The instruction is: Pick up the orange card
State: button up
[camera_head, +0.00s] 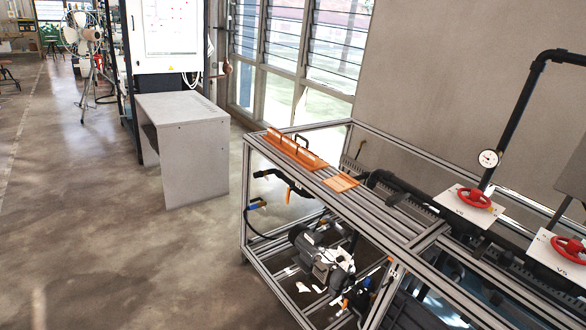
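An orange card (341,183) lies flat on the slatted metal top of a framed cart (378,206), near its front edge. Just left of it on the same top is a longer orange piece with a black handle (297,150). A small gap seems to separate the two. My gripper does not show in this view.
Pipes, a gauge (488,158) and two red valve wheels (474,197) stand on the right part of the rig. A pump (322,258) sits on the lower shelf. A grey bench (184,143) stands left of the cart. The concrete floor (110,240) at left is clear.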

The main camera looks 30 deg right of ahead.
aim_at(342, 182)
jog(key=u, duration=0.1)
jog(key=i, duration=1.3)
jog(key=z, duration=0.5)
jog(key=i, duration=1.2)
jog(key=z, duration=1.25)
jog(key=i, duration=0.85)
jog(key=z, duration=0.5)
